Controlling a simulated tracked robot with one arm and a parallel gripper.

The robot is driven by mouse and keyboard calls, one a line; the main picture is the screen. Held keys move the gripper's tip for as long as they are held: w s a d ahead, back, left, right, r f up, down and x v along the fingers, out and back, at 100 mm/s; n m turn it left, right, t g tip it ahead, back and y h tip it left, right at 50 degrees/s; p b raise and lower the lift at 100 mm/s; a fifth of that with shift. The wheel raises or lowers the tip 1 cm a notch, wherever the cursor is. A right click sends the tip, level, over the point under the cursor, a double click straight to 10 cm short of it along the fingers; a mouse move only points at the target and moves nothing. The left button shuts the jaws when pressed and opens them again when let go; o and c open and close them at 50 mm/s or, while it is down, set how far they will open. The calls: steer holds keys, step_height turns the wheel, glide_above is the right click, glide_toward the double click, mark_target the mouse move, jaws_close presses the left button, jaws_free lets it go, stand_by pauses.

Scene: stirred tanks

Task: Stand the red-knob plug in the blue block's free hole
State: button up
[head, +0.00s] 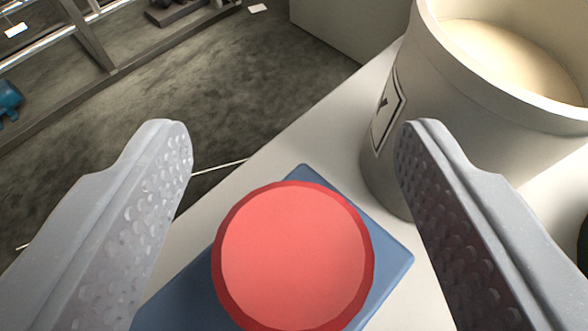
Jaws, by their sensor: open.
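The red knob of the plug (292,257) shows from above, between and below the fingers of my gripper (290,150). The gripper is open, with a finger on each side and clear space between each finger and the knob. The blue block (393,258) lies under the knob on a pale surface. The plug's lower part is hidden by the knob, so I cannot tell how it sits in the block. No free hole shows in the visible part of the block.
A large pale tub (440,110) with cream contents and a label stands close behind the right finger. The pale bench (340,125) ends at an edge, with dark floor (240,90) beyond. Metal framework (90,40) stands at the upper left.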

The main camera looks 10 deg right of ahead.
mark_target(292, 215)
step_height(292, 215, up, 4)
steer(key=shift+f+p, duration=0.1)
steer(key=shift+p, duration=0.35)
steer(key=s+a+r, duration=0.1)
steer(key=s+a, duration=0.3)
steer(key=s, duration=1.1)
steer(key=shift+s+a, duration=0.15)
steer(key=shift+s, duration=0.05)
steer(key=shift+r, duration=0.1)
step_height(292, 215, up, 13)
steer(key=w+a, duration=0.1)
steer(key=w, duration=0.2)
steer(key=s+a+r, duration=0.3)
steer(key=a+r, duration=0.2)
steer(key=r, duration=0.5)
steer(key=s+a+r+t+y, duration=0.1)
steer(key=s+a+r, duration=0.3)
steer(key=r, duration=0.5)
steer(key=s+a+r+n+t, duration=0.1)
steer(key=s+a+r, duration=0.3)
steer(key=r, duration=0.6)
steer(key=shift+a+r+y, duration=0.3)
steer(key=shift+a, duration=0.6)
